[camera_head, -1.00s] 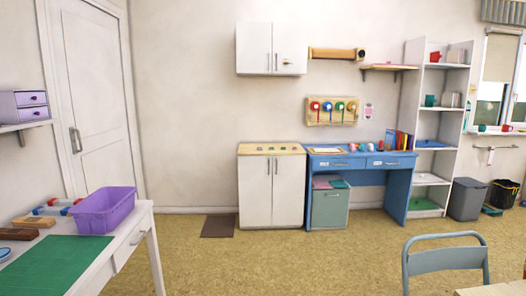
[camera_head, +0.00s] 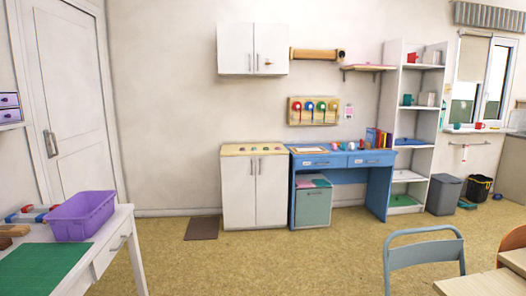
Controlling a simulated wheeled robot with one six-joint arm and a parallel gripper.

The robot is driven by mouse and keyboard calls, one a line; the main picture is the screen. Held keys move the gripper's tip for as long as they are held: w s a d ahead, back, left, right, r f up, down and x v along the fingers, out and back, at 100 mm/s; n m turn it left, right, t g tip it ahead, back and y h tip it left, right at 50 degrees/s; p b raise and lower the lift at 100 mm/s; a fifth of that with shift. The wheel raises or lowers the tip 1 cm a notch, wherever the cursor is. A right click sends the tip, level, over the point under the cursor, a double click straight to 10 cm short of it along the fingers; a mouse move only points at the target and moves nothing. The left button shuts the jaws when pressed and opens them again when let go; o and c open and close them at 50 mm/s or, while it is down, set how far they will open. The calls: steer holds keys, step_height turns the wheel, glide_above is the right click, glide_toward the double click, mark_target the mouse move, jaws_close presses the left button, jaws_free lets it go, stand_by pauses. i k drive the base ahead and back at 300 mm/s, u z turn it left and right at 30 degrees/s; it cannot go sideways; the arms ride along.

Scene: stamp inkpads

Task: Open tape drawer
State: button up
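Several drawers show, and I cannot tell which one is the tape drawer. A blue desk (camera_head: 380,192) against the back wall has a left drawer (camera_head: 318,163) and a right drawer (camera_head: 370,160), both with handles and both looking shut. The white table (camera_head: 128,215) at lower left has a drawer (camera_head: 112,252) with a handle in its side, also looking shut. A small purple drawer unit (camera_head: 9,107) sits at the left edge, partly cut off. My gripper is not in view.
A purple tub (camera_head: 82,216) and a green mat (camera_head: 42,268) lie on the white table. A white cabinet (camera_head: 254,190) stands left of the desk. A blue-grey chair (camera_head: 424,252) stands at lower right. The yellowish floor (camera_head: 270,262) in the middle is clear.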

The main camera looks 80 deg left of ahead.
mark_target(334, 162)
steer(key=u, duration=2.6)
steer(key=i, duration=4.55)
steer(key=z, duration=0.05)
steer(key=i, duration=1.6)
steer(key=z, duration=0.2)
